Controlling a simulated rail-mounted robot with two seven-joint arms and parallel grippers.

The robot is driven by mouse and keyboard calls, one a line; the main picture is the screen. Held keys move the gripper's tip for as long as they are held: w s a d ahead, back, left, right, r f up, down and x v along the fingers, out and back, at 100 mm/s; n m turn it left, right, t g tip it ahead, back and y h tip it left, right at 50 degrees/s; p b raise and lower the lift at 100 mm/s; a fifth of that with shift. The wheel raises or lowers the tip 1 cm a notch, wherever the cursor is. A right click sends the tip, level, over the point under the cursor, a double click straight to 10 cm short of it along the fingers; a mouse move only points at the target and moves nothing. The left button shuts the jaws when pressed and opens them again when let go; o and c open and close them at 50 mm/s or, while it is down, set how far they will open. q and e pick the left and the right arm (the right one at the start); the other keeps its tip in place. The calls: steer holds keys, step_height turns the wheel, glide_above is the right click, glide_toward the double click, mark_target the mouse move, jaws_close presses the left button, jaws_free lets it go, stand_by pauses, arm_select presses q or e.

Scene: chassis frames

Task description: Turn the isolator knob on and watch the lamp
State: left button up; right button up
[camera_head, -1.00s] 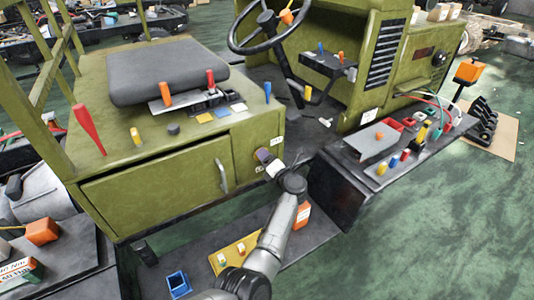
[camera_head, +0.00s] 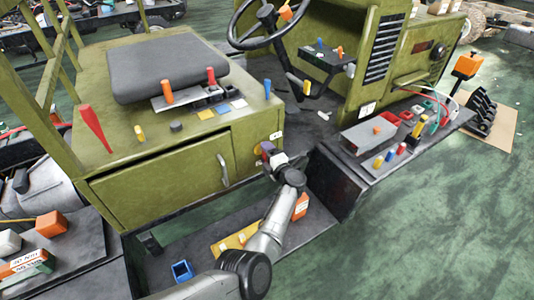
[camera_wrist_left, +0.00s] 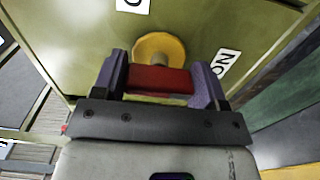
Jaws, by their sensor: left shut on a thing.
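The isolator knob (camera_wrist_left: 160,79) is a red bar on a short stem in front of a round yellow plate (camera_wrist_left: 158,46), on the green side panel of the vehicle. My left gripper (camera_wrist_left: 160,82) is shut on the knob, with a purple finger at each end of the bar. In the head view my left gripper (camera_head: 267,149) is at the panel right of the cabinet door and hides most of the knob. An ON label (camera_wrist_left: 224,62) reads upside down at the plate's right. Another label (camera_wrist_left: 132,4) is cut off at the top. I cannot tell which thing is the lamp.
The cabinet door's handle (camera_head: 222,170) is left of my left gripper. A dark shelf (camera_head: 370,165) with coloured parts and a grey box juts out to the right. A lower step (camera_head: 205,255) holds a blue bin (camera_head: 181,271) and a yellow plate.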

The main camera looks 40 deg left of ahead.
stand_by(0.3)
arm_select(q)
steer(key=o, duration=0.9)
steer(key=shift+o, duration=0.2)
steer(key=shift+d, duration=0.1)
steer(key=shift+s+d+r, duration=0.1)
steer(key=shift+d, duration=0.2)
steer(key=p+v, duration=0.4)
steer(key=v, duration=0.7)
steer(key=shift+s+d, duration=0.1)
